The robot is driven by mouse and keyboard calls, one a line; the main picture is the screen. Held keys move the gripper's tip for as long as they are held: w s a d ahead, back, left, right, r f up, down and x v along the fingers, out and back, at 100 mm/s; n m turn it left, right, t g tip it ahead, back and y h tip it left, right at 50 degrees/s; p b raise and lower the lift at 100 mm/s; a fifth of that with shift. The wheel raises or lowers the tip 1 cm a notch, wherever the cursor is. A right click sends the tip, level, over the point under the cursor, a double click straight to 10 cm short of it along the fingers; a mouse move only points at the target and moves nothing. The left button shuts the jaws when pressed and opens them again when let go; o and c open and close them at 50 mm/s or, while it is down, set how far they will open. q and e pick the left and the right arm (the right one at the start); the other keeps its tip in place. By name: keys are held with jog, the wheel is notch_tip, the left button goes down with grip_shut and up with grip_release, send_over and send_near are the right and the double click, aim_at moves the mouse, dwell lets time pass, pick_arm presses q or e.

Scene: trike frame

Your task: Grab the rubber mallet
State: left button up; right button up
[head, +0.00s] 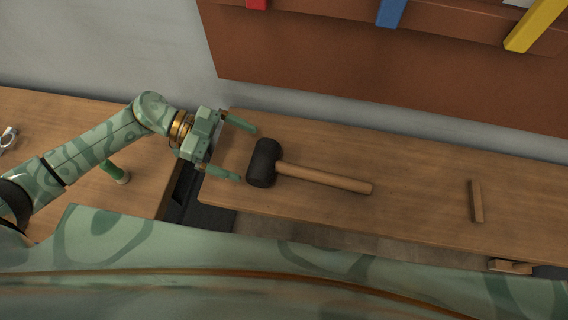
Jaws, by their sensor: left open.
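The rubber mallet lies on the right wooden bench, with its black head (263,163) to the left and its light wooden handle (325,178) pointing right. My left gripper (248,153) is open, with its two green fingers spread and pointing right toward the mallet's head. The lower fingertip is close to the left side of the head; I cannot tell whether it touches. Nothing is between the fingers that I can make out as held. My right gripper is not in view.
A small wooden block (477,201) lies on the right bench (420,180). A green-handled item (115,172) and a metal part (8,138) are on the left bench (60,115). A dark gap separates the benches. A brown board (330,60) hangs behind.

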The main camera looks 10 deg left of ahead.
aim_at(254, 156)
pick_arm(q)
jog(key=x, duration=0.5)
jog(key=shift+s+d+r, duration=0.1)
jog(key=shift+s+d, duration=0.15)
jog(key=shift+r, duration=0.1)
jog(key=c, duration=1)
